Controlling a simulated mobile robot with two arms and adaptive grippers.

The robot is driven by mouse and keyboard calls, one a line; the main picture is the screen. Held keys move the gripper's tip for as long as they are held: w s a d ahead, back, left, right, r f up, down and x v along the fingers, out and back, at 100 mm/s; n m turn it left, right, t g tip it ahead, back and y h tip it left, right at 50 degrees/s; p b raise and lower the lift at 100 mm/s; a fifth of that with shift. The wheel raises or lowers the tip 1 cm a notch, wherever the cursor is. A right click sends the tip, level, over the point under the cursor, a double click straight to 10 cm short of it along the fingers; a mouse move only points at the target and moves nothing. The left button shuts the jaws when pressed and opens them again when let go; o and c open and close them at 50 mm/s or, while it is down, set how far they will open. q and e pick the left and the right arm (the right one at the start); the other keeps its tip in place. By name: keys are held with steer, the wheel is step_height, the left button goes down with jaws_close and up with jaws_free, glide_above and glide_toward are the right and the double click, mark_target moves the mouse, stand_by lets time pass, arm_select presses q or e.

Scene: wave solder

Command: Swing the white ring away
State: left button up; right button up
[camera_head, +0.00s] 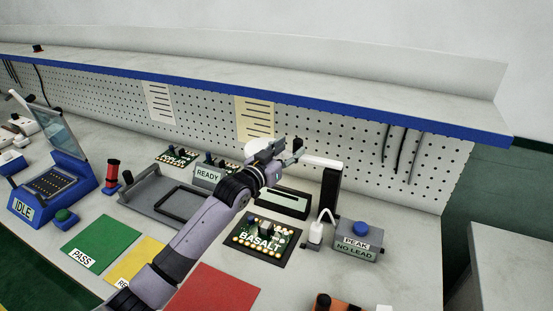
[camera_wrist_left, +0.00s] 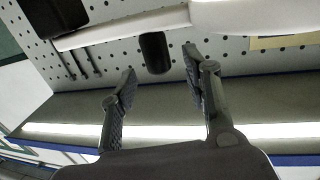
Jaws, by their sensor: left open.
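The white ring (camera_head: 257,147) shows in the head view as a pale rounded shape, mostly hidden behind my left gripper (camera_head: 291,152). A white arm (camera_head: 322,162) runs from it to a black post (camera_head: 331,190). In the left wrist view, part of the white ring (camera_wrist_left: 250,14) shows at the top, with the white arm (camera_wrist_left: 120,28) to its left. My right gripper is out of view.
The pegboard (camera_head: 360,140) and blue-edged shelf (camera_head: 400,110) are close behind.

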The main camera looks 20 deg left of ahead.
arm_select(q)
steer(key=v, duration=0.6)
steer(key=shift+s, duration=0.25)
steer(key=shift+a, duration=0.1)
